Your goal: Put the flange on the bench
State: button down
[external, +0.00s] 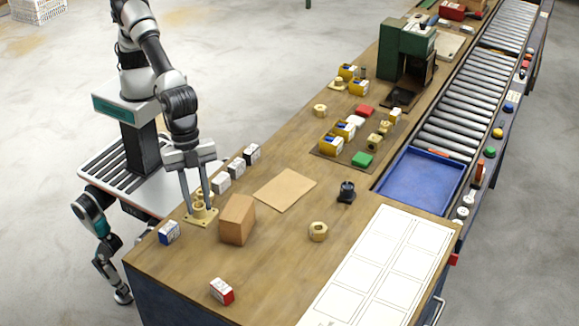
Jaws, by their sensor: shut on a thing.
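The brass flange (203,217) has a square plate and a round upright neck. It is at the left edge of the wooden bench (275,250), upright, between the fingers of my gripper (198,204). My gripper points down and is shut on the flange's neck. I cannot tell whether the plate touches the bench top or is held just above it.
A brown block (237,220) stands close right of the flange. A blue-and-white box (169,232) is at its left, with several small boxes behind. A brass nut (318,231), dark part (346,191) and red box (221,291) stand apart. The front middle is clear.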

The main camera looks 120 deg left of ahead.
jog(key=w+a+n+y+b, duration=0.1)
jog(key=w+a+n+b, duration=0.25)
jog(key=a, duration=1.65)
jog(key=w+a+n+y+b, duration=0.15)
jog(key=w+a+n, duration=0.35)
jog(key=a, duration=1.6)
jog(key=s+a+n+y+b, duration=0.1)
jog(key=s+a+n+b, duration=0.15)
jog(key=s+a, duration=0.7)
jog(key=s+a+n+b, duration=0.2)
jog(key=s+a+n, duration=0.15)
jog(key=a, duration=1.15)
jog(key=s+a+n+y+b, duration=0.1)
jog(key=s+a+n+b, duration=0.1)
jog(key=s+a, duration=0.85)
jog(key=shift+s+d+f+b+x, duration=0.2)
jog(key=shift+s+d+x, duration=0.25)
jog(key=shift+x, duration=3.3)
jog(key=shift+s+d+f+b+x, duration=0.25)
jog(key=shift+s+d+x, duration=0.2)
jog(key=shift+x, duration=3.3)
jog(key=shift+s+d+f+b+x, duration=0.2)
jog(key=shift+s+d+x, duration=0.25)
jog(key=shift+x, duration=3.3)
jog(key=shift+f, duration=0.1)
